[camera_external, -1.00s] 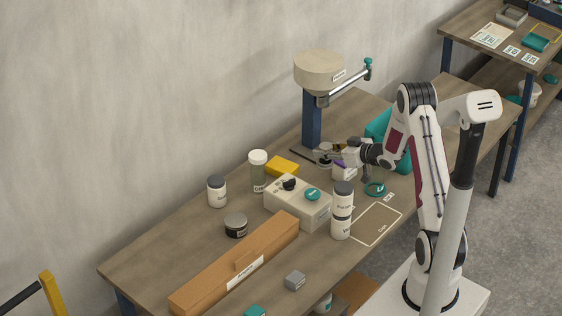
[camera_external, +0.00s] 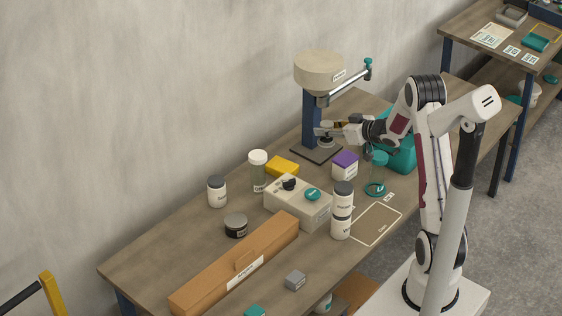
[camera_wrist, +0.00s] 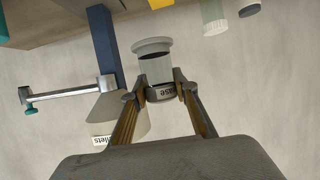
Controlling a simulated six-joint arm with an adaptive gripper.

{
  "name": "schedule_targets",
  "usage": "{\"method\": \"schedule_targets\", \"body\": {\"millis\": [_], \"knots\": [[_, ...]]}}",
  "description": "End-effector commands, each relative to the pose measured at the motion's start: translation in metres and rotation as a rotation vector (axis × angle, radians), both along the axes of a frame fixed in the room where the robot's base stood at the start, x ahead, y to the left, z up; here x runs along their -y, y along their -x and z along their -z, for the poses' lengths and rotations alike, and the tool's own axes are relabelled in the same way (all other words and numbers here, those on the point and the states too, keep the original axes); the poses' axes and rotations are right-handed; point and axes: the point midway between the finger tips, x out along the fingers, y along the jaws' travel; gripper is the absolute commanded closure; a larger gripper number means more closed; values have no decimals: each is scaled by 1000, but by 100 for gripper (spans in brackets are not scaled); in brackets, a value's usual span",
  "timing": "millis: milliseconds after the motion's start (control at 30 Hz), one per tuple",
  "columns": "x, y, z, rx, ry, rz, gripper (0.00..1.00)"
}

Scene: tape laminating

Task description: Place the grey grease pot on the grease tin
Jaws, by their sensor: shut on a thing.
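My gripper (camera_external: 322,131) is beside the dispenser post, below its cream head. In the external view the pot is too small to make out clearly. A low dark round tin (camera_external: 236,226) with an unreadable label stands on the table at left; I cannot tell whether it is the grease tin.
The dispenser's blue post (camera_external: 312,118) and cream head (camera_external: 320,72) stand close to my gripper. A purple-topped box (camera_external: 345,166), a teal stand (camera_external: 376,178) and a teal bin (camera_external: 400,155) are nearby. A cream box (camera_external: 297,203) and stacked white jars (camera_external: 342,210) stand in front.

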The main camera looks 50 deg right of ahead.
Motion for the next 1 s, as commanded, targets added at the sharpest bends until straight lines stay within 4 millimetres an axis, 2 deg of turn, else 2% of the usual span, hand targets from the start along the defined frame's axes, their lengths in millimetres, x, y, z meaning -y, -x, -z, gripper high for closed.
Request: {"method": "schedule_targets", "body": {"millis": [133,467,700,1000], "knots": [[0,0,-21,3,4,-1,98],[-59,-29,-18,3,0,-70,98],[-121,-52,-18,5,1,-143,98],[-205,-71,-18,4,2,-236,98]]}}
